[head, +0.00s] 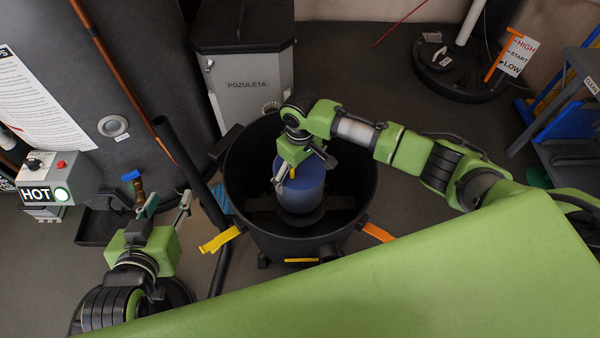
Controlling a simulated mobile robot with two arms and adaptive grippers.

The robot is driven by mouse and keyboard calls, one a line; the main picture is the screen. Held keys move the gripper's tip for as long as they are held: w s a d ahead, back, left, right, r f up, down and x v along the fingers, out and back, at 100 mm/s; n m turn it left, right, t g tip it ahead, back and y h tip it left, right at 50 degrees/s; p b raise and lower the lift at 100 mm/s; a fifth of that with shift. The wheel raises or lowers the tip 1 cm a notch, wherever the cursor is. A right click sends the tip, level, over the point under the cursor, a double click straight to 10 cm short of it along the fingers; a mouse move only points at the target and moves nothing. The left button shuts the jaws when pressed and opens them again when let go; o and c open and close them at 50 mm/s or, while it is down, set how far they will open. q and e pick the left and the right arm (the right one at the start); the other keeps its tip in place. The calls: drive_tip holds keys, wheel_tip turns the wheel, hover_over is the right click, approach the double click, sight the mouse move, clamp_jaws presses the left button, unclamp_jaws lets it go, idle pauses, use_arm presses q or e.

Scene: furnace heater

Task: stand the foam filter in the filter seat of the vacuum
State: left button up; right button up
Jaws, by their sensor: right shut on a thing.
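The foam filter (303,188) is a blue cylinder, seen from above inside the black, open-topped drum of the vacuum (245,195). My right gripper (292,177) reaches down into the drum and is shut on the filter's upper left part. The filter looks roughly upright. The filter seat is hidden beneath the filter or in the dark of the drum, so I cannot tell whether the filter touches it. My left gripper (167,203) is open and empty, at the left of the drum, with its fingers apart.
A black hose or tube (185,165) runs down left of the drum. Orange latches (220,240) stick out from the drum's sides. A grey POZULETA cabinet (243,75) stands behind it. A tank with a HOT box (45,190) is at left. The floor right of the drum is clear.

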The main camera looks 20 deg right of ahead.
use_arm(q)
drive_tip(key=shift+f, duration=0.1)
drive_tip(key=s+a+f+g+y+p, duration=0.1)
drive_tip(key=s+a+f+g+p, duration=0.1)
drive_tip(key=s+f+g, duration=0.3)
use_arm(e)
drive_tip(key=shift+s+d, duration=0.1)
drive_tip(key=shift+s, duration=0.05)
drive_tip(key=shift+f+b, duration=0.2)
drive_tip(key=shift+b, duration=0.2)
drive_tip(key=shift+f+b, duration=0.45)
drive_tip(key=shift+f, duration=1.1)
use_arm(q)
drive_tip(key=w+d+r+t+h, duration=0.1)
drive_tip(key=w+d+r+t, duration=0.1)
drive_tip(key=w+r+t, duration=0.4)
drive_tip(key=shift+w+d+r+t+h+b, duration=0.35)
drive_tip(key=shift+d+r+b, duration=0.1)
drive_tip(key=shift+r, duration=0.4)
use_arm(e)
drive_tip(key=shift+f, duration=0.75)
use_arm(q)
drive_tip(key=shift+s+a+f, duration=0.1)
drive_tip(key=shift+s+f, duration=0.05)
drive_tip(key=shift+f, duration=0.05)
